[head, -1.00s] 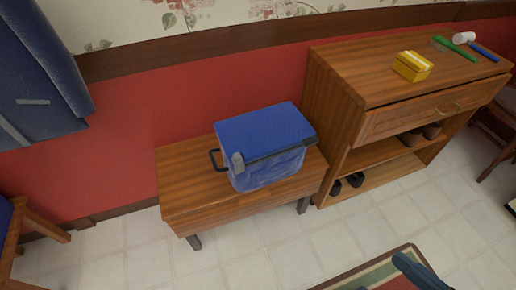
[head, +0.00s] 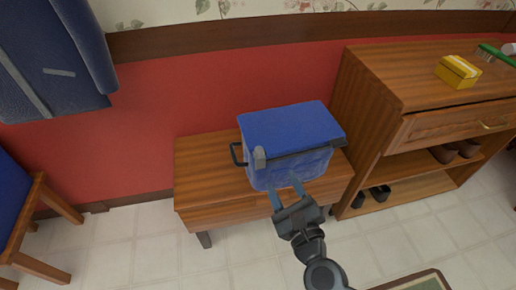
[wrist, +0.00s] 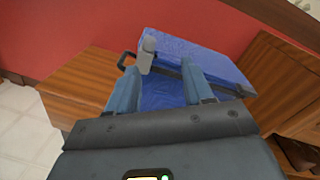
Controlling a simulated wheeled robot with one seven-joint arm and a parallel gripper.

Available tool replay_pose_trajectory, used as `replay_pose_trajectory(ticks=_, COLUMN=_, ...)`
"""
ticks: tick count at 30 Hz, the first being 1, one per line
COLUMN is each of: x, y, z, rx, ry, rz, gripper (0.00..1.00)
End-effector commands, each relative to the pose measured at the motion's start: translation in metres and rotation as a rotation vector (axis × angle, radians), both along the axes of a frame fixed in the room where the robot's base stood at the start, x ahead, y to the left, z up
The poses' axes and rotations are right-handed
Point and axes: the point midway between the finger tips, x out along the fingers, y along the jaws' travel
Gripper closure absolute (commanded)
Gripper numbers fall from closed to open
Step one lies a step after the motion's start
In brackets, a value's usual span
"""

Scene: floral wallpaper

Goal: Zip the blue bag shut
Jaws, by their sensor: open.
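The blue bag (head: 290,128) is a boxy bag on a low wooden bench. Its flat lid lies over the top, with a dark strip along the front edge. A grey piece (head: 260,158) sits at the front left corner, and a black handle (head: 236,155) sticks out on the left side. My gripper (head: 287,191) is open and empty at the bag's lower front, fingers pointing at it. I cannot tell whether they touch it. In the wrist view, the bag (wrist: 200,55) lies beyond the two fingers, with the grey piece (wrist: 147,52) between them near the left one.
The wooden bench (head: 205,185) has bare top to the bag's left. A taller wooden cabinet (head: 385,75) stands close on the right, with a yellow box (head: 457,72) on top and shoes (head: 372,195) on its low shelf. A red wall is behind.

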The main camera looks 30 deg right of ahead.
Motion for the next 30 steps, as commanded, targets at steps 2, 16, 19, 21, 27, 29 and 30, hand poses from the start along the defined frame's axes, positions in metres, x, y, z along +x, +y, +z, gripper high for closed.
replay_pose_trajectory(ticks=2, x=0.03, y=0.003, z=-0.004, rx=0.174, ry=-0.035, rz=-0.006, gripper=0.49)
replay_pose_trajectory(ticks=16, x=0.095, y=0.005, z=-0.005, rx=0.505, ry=-0.084, rz=-0.019, gripper=0.49)
replay_pose_trajectory(ticks=19, x=0.11, y=0.002, z=-0.005, rx=0.504, ry=-0.085, rz=-0.019, gripper=0.49)
replay_pose_trajectory(ticks=21, x=0.121, y=0.0, z=-0.006, rx=0.503, ry=-0.084, rz=-0.02, gripper=0.49)
replay_pose_trajectory(ticks=27, x=0.144, y=-0.003, z=-0.007, rx=0.502, ry=-0.082, rz=-0.018, gripper=0.49)
replay_pose_trajectory(ticks=29, x=0.148, y=-0.004, z=-0.006, rx=0.502, ry=-0.083, rz=-0.018, gripper=0.49)
replay_pose_trajectory(ticks=30, x=0.15, y=-0.004, z=-0.006, rx=0.501, ry=-0.083, rz=-0.018, gripper=0.49)
